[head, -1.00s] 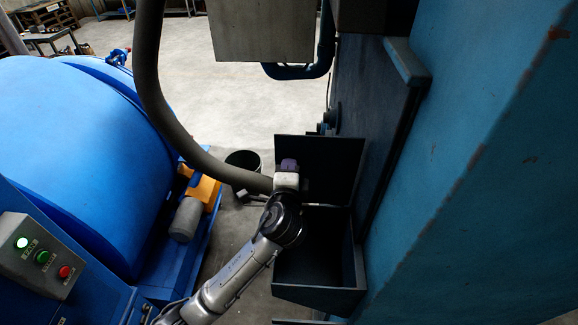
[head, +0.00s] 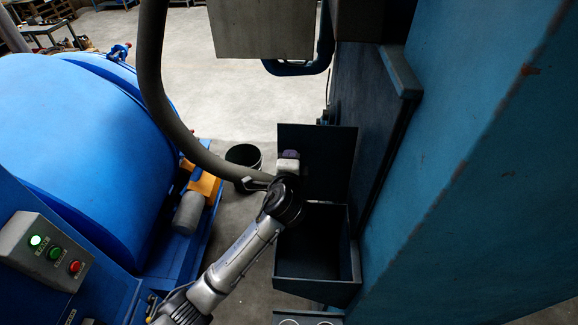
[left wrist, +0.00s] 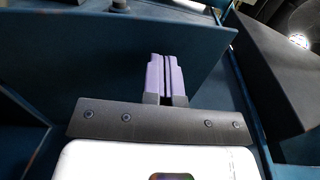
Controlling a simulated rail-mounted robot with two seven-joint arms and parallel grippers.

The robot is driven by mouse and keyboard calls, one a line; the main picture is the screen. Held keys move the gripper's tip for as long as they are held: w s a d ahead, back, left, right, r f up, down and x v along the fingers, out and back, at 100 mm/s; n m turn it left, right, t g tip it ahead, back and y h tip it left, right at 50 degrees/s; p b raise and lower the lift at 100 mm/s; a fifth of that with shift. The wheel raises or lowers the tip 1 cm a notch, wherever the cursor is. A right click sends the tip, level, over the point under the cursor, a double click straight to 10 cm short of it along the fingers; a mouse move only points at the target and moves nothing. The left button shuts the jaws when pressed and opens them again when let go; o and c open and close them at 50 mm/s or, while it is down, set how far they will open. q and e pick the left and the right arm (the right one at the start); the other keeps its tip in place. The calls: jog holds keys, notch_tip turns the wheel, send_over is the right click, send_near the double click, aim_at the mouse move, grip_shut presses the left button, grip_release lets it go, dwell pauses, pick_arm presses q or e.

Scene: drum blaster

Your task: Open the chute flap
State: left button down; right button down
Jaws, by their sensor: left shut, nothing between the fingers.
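The chute flap (head: 328,150) is a dark blue-black flat panel standing open along the far edge of the open chute box (head: 318,285). My left gripper (head: 289,155) is at the left part of the flap, above its inner side. Its purple fingers are shut with nothing between them. In the left wrist view the shut fingers (left wrist: 166,76) point at a broad dark blue panel (left wrist: 60,65), which looks like the flap. I cannot tell whether they touch it. My right gripper is not in view.
The blue machine wall (head: 470,170) stands close on the right. A thick grey hose (head: 152,90) hangs beside my left arm. A blue drum (head: 80,150) and a button box (head: 45,250) are on the left. A black bucket (head: 243,155) stands on the floor.

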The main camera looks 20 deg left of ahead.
pick_arm(q)
jog(key=shift+s+d+r+p, duration=0.15)
jog(key=shift+s+r+p, duration=0.15)
jog(key=shift+s+p, duration=0.15)
jog(key=r+v, duration=0.1)
jog(key=v, duration=1.1)
jog(key=shift+s+r, duration=0.3)
jog(key=shift+r, duration=0.15)
